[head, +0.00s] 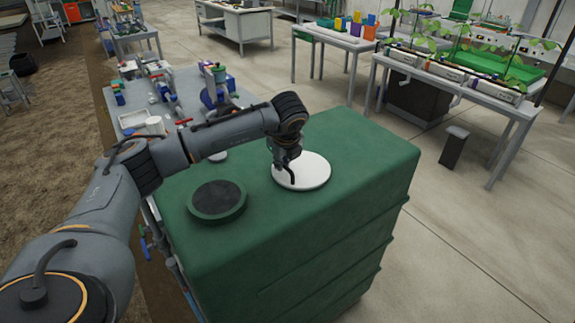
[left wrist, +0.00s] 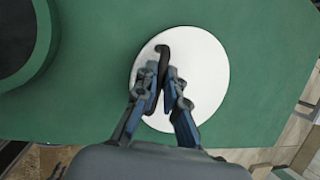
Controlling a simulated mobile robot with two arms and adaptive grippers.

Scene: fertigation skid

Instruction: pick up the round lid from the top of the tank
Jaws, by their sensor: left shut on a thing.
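The round white lid (head: 313,172) is level at the right of the green tank's (head: 345,150) top, with a dark curved handle. I cannot tell whether it touches the top or is slightly above. My left gripper (head: 287,163) is over the lid, shut on its handle. In the left wrist view the lid (left wrist: 208,75) is below the two fingers (left wrist: 165,85), which close around the dark handle (left wrist: 163,52). The fingers hide part of the handle. My right gripper is in neither view.
A round dark opening with a raised green rim (head: 217,217) is on the tank top left of the lid. A grey bench (head: 240,95) with valves and pipes stands behind the tank. A plant table (head: 500,107) and a dark bin (head: 454,148) stand right. Floor right of the tank is clear.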

